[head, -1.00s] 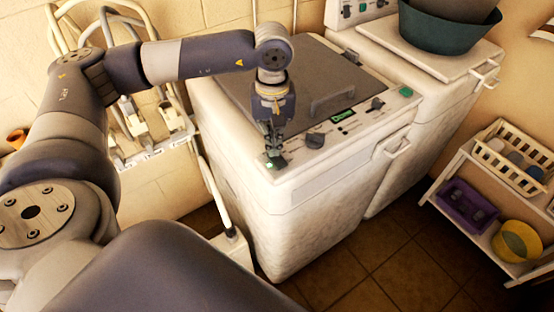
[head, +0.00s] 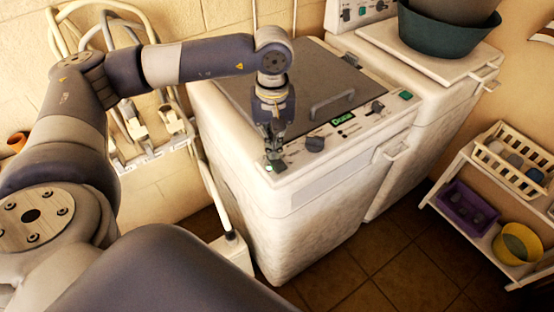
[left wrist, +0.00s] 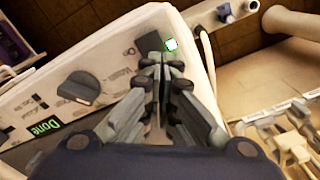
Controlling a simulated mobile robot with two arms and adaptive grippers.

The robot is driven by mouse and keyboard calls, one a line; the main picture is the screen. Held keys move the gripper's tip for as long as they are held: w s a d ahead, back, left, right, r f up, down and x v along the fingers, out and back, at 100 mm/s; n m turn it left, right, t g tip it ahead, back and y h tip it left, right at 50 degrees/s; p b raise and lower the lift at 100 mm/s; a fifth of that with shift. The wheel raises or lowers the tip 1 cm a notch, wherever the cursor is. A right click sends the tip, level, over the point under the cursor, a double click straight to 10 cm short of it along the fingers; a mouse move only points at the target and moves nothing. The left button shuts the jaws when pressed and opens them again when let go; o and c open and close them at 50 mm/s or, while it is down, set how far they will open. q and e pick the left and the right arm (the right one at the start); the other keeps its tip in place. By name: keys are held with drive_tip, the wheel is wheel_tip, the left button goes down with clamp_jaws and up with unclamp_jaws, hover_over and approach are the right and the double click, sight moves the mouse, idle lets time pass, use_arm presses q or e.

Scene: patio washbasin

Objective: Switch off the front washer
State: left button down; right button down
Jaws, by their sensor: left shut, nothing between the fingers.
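The front washer (head: 325,220) is a worn white top-loader with a dark lid. Its control panel has a dark knob (head: 315,144), another knob toward the right and a lit green display (head: 343,119). In the left wrist view the display (left wrist: 42,133) reads "Done". A dark switch (left wrist: 150,42) with a bright greenish-white light (left wrist: 171,45) sits at the panel's corner. My left gripper (head: 273,157) is shut and empty, pointing down at this corner. Its fingertips (left wrist: 164,62) are right by the switch; I cannot tell if they touch it. My right gripper is not in view.
A second washer stands behind, carrying a dark green tub (head: 445,35). A shelf at right holds a white basket (head: 515,160), a purple bin (head: 466,205) and a yellow bowl (head: 517,243). Pipes run along the left wall. The tiled floor in front is clear.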

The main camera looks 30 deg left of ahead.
use_arm(q)
drive_tip(key=shift+f+b, duration=1.15)
idle(0.7)
drive_tip(key=shift+s+r, duration=0.1)
drive_tip(key=shift+r+p, duration=0.55)
drive_tip(key=shift+r, duration=0.35)
drive_tip(key=shift+r+p, duration=1.15)
drive_tip(key=shift+r, duration=1.45)
drive_tip(key=shift+f, duration=0.1)
